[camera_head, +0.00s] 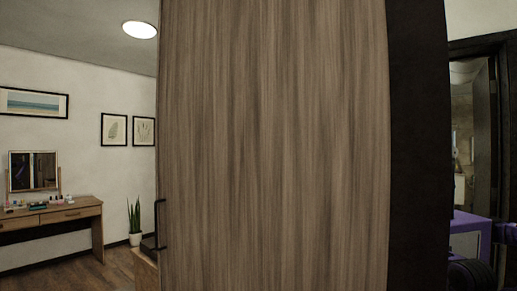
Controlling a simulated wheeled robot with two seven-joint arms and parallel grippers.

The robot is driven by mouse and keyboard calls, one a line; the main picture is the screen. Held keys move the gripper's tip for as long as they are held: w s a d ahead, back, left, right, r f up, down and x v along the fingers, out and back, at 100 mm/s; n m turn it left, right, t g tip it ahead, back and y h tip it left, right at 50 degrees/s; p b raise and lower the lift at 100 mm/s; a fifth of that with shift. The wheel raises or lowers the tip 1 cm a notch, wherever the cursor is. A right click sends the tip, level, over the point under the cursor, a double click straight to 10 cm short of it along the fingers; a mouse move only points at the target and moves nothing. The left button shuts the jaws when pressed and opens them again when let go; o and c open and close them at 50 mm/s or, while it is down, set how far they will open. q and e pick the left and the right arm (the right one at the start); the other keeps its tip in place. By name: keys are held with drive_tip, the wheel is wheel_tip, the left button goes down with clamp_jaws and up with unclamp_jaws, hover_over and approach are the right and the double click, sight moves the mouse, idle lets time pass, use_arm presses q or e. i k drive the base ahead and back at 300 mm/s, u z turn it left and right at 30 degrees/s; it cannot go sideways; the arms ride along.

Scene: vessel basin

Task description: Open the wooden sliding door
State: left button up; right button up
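The wooden sliding door (272,145) fills the middle of the head view, a tall grey-brown panel with vertical grain. Its top and bottom edges lie outside the picture. A slim black bar handle (158,223) is at the door's left edge, low down. Left of that edge a room is visible. Neither of my grippers can be made out in this view, and none shows at the handle.
A dark vertical panel (418,140) borders the door on the right, with a dark-framed opening beyond. At left are a wooden dressing table (80,212) with a mirror (33,171), and a potted plant (135,220). Wood floor shows between them.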

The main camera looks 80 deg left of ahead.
sight(304, 144)
drive_tip(key=u, duration=2.5)
drive_tip(key=k, duration=0.3)
drive_tip(key=u, duration=1.35)
drive_tip(key=i, duration=0.85)
drive_tip(key=z, duration=0.5)
drive_tip(key=i, duration=0.6)
drive_tip(key=z, duration=0.55)
